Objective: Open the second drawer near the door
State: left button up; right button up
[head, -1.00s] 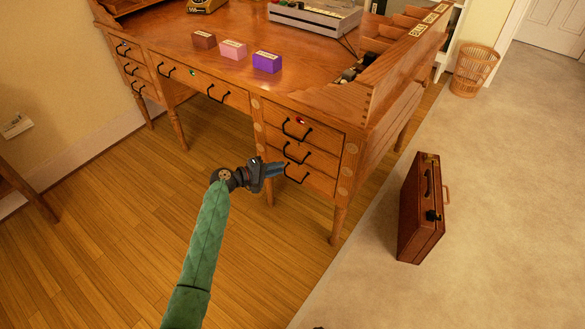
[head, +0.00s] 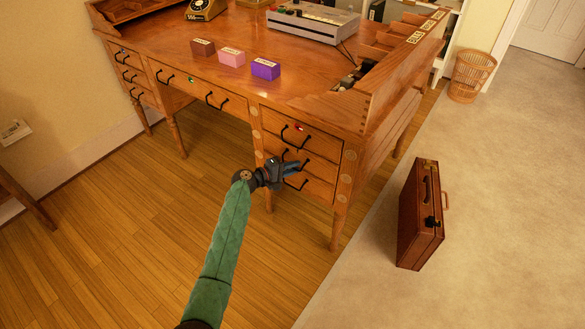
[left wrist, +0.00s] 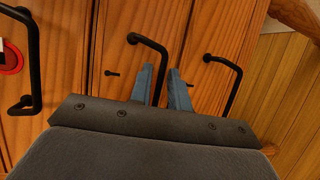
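The right pedestal of the wooden desk, on the door's side, has three drawers, all shut. The second drawer (head: 322,170) is the middle one, with a black bar handle (left wrist: 149,40). My left gripper (head: 293,165) is in front of it and partly covers the handle in the head view. In the left wrist view, the blue fingers (left wrist: 162,80) are apart, one on each side of the middle handle's bar. I cannot tell whether they touch it. My right gripper is not in view.
The bottom drawer's handle (left wrist: 236,88) is close beside my fingers. A brown briefcase (head: 418,215) stands on the carpet to the right, with a wicker basket (head: 470,77) behind. The wood floor before the desk is clear.

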pick_arm(q)
grip_shut()
